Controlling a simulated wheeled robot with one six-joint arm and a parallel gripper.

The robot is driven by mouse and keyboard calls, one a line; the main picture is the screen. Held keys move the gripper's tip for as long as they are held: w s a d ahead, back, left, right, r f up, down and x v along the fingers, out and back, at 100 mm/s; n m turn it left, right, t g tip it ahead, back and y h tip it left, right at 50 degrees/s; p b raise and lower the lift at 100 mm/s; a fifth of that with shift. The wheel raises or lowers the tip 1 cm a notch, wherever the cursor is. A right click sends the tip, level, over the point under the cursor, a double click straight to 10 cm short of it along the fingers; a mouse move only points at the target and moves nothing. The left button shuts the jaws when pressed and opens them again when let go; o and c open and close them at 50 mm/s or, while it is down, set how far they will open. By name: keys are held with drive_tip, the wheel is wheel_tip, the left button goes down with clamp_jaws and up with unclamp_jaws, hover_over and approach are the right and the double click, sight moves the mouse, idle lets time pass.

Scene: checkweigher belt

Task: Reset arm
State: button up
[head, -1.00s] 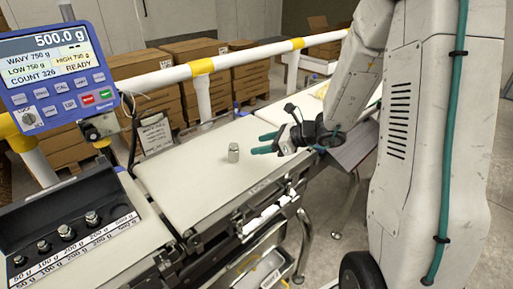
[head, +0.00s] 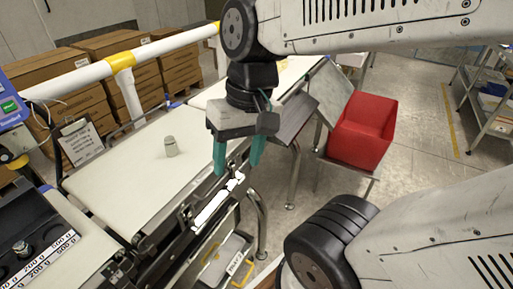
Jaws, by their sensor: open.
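My gripper (head: 237,168) hangs from my arm with its two teal fingers pointing down. The fingers are apart with nothing between them. In the picture it is over the near right edge of the checkweigher belt. A small metal weight (head: 171,147) stands upright on the white weighing belt (head: 130,180), to the left of my gripper and apart from it.
A weight case (head: 45,225) with labelled slots is at the lower left, next to the display unit (head: 12,105). A white and yellow rail (head: 75,82) runs behind the belt. A red bin (head: 362,132) stands at right. Cardboard boxes are stacked behind.

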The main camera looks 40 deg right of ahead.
drive_tip(key=s+d+n+h, duration=0.1)
drive_tip(key=s+d+r+n+h, duration=0.1)
drive_tip(key=shift+s+d+t, duration=0.15)
drive_tip(key=shift+d+t, duration=0.15)
drive_tip(key=shift+t, duration=0.1)
